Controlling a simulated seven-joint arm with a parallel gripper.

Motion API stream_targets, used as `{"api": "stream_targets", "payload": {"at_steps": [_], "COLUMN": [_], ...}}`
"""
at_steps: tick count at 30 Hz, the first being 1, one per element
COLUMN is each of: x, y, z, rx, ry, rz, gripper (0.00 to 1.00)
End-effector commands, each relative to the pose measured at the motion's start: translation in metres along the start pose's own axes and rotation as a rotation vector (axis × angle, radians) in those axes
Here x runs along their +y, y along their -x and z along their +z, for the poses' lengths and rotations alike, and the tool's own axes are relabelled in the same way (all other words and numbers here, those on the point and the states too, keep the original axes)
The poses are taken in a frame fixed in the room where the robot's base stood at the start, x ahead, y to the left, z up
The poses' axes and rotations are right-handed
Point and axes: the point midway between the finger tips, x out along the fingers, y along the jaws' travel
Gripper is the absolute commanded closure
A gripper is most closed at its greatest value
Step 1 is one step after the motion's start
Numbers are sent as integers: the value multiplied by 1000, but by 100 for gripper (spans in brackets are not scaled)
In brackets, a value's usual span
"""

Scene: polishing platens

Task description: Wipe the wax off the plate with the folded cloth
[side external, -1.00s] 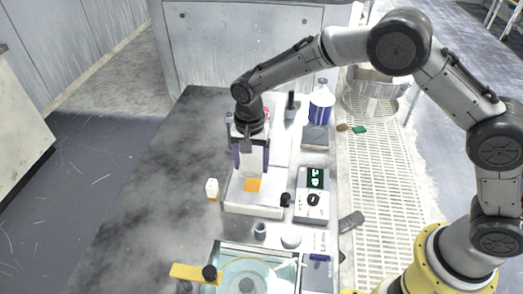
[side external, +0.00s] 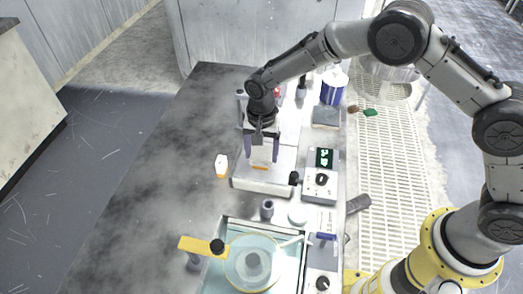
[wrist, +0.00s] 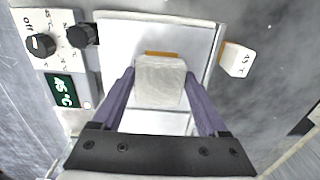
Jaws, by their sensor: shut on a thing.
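My gripper (side external: 262,148) is shut on the folded cloth, with one purple finger on each side. The cloth is a pale grey-white pad; it shows clearly between the fingers in the wrist view (wrist: 160,82). The plate (side external: 262,186) is a pale, flat square block below it, and its top also shows in the wrist view (wrist: 120,40). Orange wax (side external: 259,168) shows as a thin strip on the plate beside the cloth, and along the cloth's far edge in the wrist view (wrist: 160,53). Any wax under the cloth is hidden. I cannot tell whether the cloth touches the plate.
A control box (side external: 321,183) with a lit display and a dark knob stands right of the plate. A basin with a round platen (side external: 238,270) lies in front. The dark bench (side external: 165,170) is clear farther left.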

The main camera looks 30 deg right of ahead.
Motion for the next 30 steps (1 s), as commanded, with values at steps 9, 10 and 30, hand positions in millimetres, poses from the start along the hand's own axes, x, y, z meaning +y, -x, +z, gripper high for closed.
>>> {"api": "stream_targets", "payload": {"at_steps": [9,10,30], "x": [0,0,0], "y": [0,0,-7], "z": [0,0,0], "rx": [0,0,0], "ry": [0,0,0], "rz": [0,0,-1], "gripper": [68,68,68]}}
